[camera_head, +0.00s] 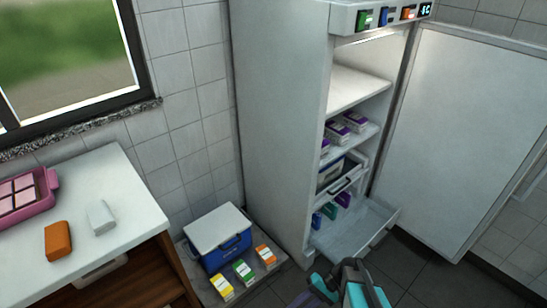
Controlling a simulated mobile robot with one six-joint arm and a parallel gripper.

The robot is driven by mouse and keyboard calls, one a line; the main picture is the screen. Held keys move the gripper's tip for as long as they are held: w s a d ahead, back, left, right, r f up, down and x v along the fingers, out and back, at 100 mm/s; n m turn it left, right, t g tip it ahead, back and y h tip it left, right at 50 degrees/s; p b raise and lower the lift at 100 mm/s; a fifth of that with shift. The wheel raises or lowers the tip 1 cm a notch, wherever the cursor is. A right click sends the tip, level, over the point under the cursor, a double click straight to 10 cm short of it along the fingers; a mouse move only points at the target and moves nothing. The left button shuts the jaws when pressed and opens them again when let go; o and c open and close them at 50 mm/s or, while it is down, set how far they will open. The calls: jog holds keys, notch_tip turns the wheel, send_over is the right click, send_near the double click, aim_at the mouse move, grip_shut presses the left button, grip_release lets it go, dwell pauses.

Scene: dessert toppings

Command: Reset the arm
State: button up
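My gripper (345,285) shows at the bottom of the head view, dark with teal parts. It is in front of the open fridge, near the pulled-out lower drawer (352,240). The view cuts off its lower part, and I cannot tell whether its fingers are apart or closed. I see nothing clearly held in it.
The fridge door (465,130) stands open at the right. Purple-and-white boxes (347,127) fill a shelf. A blue cooler (222,245) and small cartons (243,270) stand on a low slab left of the fridge. A white counter (110,185) with a pink tray (25,197) is at the left.

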jog(key=s+a+r+n+g+h+p, duration=0.1)
jog(key=s+r+g+h+p, duration=0.2)
jog(key=s, duration=0.6)
jog(key=s+d+f+t+h, duration=0.1)
jog(key=s+d+t+h, duration=0.1)
jog(key=s+d+h, duration=0.3)
jog(key=shift+d+f+h+p, duration=0.45)
jog(key=shift+d+h, duration=0.45)
jog(key=shift+d, duration=1.15)
